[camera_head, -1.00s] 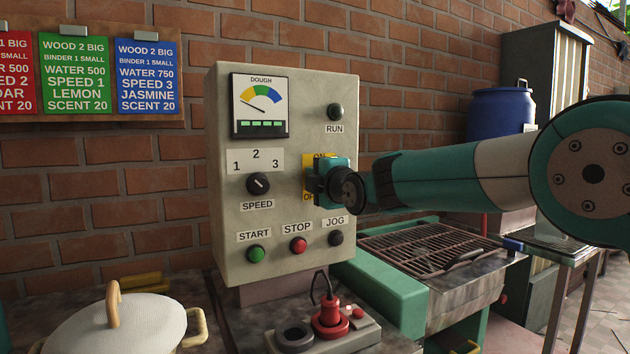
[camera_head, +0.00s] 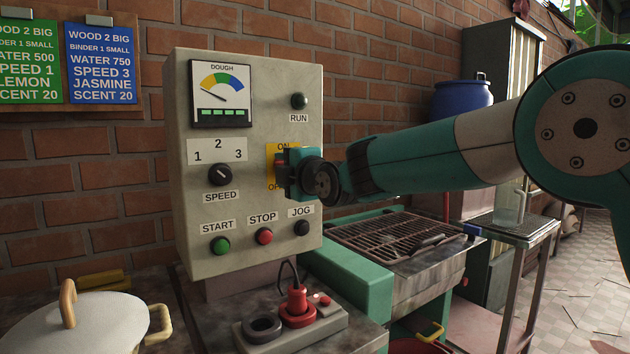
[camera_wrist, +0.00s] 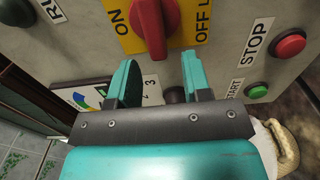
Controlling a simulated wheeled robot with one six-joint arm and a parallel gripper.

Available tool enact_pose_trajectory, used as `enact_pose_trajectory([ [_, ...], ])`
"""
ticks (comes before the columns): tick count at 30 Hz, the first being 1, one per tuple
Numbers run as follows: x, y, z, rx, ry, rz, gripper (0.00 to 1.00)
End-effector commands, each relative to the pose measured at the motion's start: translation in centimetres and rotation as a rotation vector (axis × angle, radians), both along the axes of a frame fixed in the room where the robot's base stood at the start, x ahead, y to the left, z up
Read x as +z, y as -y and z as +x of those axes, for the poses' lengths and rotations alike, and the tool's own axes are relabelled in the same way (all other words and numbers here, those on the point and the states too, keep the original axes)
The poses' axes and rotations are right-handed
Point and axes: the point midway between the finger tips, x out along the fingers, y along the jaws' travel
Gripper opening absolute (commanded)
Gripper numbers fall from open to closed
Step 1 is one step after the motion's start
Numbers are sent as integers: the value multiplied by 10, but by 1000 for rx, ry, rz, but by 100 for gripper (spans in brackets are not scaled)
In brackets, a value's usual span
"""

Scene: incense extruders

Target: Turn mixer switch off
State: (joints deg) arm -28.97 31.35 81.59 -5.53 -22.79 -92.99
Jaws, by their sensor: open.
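The mixer switch is a red rotary knob (camera_wrist: 150,22) on a yellow plate (camera_wrist: 185,30) with ON and OFF labels, in the wrist view. The knob's handle points down in that picture, between the two labels. My gripper (camera_wrist: 159,65) is open, its two teal fingers apart. In the picture the lower end of the knob shows between the fingertips; whether they reach around it is unclear. In the head view my gripper (camera_head: 292,172) is in front of the yellow plate (camera_head: 271,158) and hides the knob. The grey control panel (camera_head: 250,230) carries the switch.
Close by on the panel are the speed dial (camera_head: 220,174), green start button (camera_head: 220,246), red stop button (camera_head: 264,236), dark jog button (camera_head: 302,228) and run lamp (camera_head: 299,101). Below stands a base with a red plug (camera_head: 297,302). A grill rack (camera_head: 385,235) is at right.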

Motion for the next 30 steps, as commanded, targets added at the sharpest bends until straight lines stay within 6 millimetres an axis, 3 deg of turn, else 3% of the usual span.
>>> enact_pose_trajectory([
  [9,-1,45,-68,1,2,0,45],
  [15,-1,68,-102,0,1,0,45],
  [21,0,79,-119,2,1,-1,45],
  [30,-1,81,-121,2,0,-1,45],
])
